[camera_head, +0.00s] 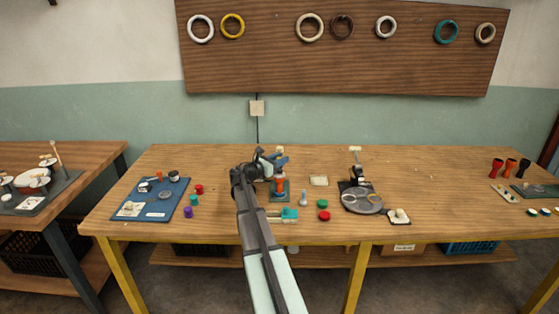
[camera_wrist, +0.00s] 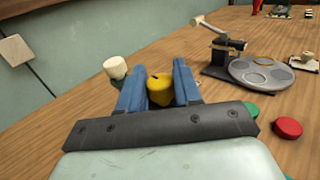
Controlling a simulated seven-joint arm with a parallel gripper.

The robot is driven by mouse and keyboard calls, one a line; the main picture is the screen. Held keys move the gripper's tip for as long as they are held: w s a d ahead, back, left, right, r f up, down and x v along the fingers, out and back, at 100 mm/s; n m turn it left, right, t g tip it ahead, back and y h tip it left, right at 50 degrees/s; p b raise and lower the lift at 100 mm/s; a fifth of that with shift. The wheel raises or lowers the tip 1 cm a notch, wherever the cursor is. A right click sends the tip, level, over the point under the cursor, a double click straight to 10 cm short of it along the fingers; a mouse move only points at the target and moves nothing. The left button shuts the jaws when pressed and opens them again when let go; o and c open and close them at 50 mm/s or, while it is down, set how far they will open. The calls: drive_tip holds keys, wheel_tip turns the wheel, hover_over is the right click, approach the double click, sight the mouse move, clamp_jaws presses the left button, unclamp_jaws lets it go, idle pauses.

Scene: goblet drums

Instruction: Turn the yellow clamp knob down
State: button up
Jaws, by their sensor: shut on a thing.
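The yellow clamp knob (camera_wrist: 160,90) shows in the wrist view between the two blue fingers of my gripper (camera_wrist: 160,86). The fingers are closed on its sides. A dark mark shows on its top. The knob is too small or hidden to make out there. A cream cylindrical knob (camera_wrist: 115,68) stands just left of the fingers in the wrist view.
A grey round plate fixture (camera_head: 362,200) stands to the right, with red (camera_head: 323,216) and green (camera_head: 323,203) discs nearer. A blue tray (camera_head: 152,198) with small parts lies left.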

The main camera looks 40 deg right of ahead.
drive_tip(key=shift+g, duration=0.3)
drive_tip(key=shift+w+d+m+g, duration=0.1)
drive_tip(key=shift+w+m+g, duration=0.1)
drive_tip(key=shift+m+g, duration=0.8)
drive_tip(key=m+g+y, duration=0.1)
drive_tip(key=m+g, duration=0.1)
drive_tip(key=g, duration=0.2)
drive_tip(key=m+g+y, duration=0.3)
drive_tip(key=m+g, duration=0.1)
drive_tip(key=shift+g, duration=0.4)
drive_tip(key=shift+s+m+g+y, duration=0.15)
drive_tip(key=shift+m+g+y, duration=0.6)
drive_tip(key=shift+y, duration=0.25)
drive_tip(key=o, duration=0.9)
drive_tip(key=shift+o, duration=0.2)
